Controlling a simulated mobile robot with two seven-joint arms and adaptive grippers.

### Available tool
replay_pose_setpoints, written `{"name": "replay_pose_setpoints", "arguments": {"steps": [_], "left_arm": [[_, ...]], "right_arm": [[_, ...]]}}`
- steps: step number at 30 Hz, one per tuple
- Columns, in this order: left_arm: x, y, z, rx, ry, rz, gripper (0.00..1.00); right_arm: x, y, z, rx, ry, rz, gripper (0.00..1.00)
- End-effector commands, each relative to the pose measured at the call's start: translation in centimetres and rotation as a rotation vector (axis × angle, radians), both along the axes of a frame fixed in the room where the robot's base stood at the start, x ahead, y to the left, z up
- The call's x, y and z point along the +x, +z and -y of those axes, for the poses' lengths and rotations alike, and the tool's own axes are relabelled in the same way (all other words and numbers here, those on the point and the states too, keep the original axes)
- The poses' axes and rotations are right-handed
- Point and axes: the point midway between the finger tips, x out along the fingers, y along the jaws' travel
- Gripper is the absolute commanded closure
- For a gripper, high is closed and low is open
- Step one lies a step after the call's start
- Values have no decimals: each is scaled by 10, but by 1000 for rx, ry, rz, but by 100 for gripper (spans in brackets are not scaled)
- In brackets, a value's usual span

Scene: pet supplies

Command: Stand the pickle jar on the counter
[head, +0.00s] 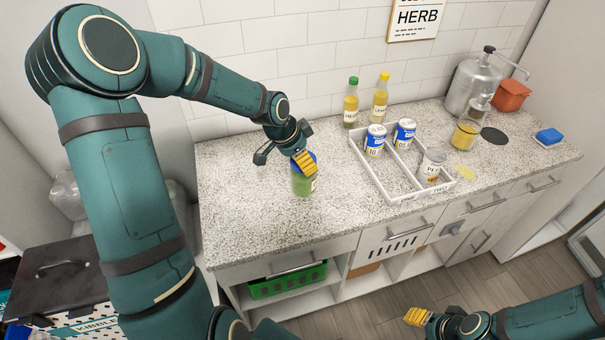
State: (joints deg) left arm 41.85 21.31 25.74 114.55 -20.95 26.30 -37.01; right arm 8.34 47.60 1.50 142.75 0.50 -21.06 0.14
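The pickle jar (303,184) is green with a blue lid and a pale label. It looks upright at the front left part of the speckled counter (240,215); whether its base touches the surface is hard to tell. My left gripper (304,162) is at the lid, with a yellow finger pad in front of it. The other finger's pad is not clearly visible, so I cannot tell whether the gripper grips the lid. My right gripper (417,316) is low at the bottom right, in front of the cabinets and away from the counter; its opening is unclear.
A white divided tray (406,198) holds blue-and-white cans (375,140) and a labelled jar (432,165). Two yellow bottles (350,103) stand behind it. A metal dispenser (470,85), an orange container (511,95) and a blue sponge (549,137) are farther right. Counter around the pickle jar is clear.

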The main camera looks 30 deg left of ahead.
Motion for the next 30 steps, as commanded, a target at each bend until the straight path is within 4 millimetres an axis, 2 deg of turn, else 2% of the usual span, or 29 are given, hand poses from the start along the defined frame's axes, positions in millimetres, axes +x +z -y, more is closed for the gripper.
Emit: {"name": "replay_pose_setpoints", "arguments": {"steps": [5, 13, 19, 20, 22, 30], "left_arm": [[1, -11, 0, 0, -1, 3, 77], [1, -43, 1, 0, -3, 2, 77], [1, -44, 0, 1, -1, 3, 77], [0, -45, 0, 1, -2, 0, 28], [0, -45, 0, 0, -1, 0, 3], [0, -45, 0, 1, -1, 1, 1]], "right_arm": [[0, -1, 0, 0, 0, 1, 53], [0, -6, 0, -1, 0, 0, 53], [0, -6, 0, -1, 0, 1, 53], [0, -6, 0, -1, 0, 1, 53], [0, -6, 0, -1, 0, 1, 53], [0, -6, 0, -1, 0, 1, 53]]}}
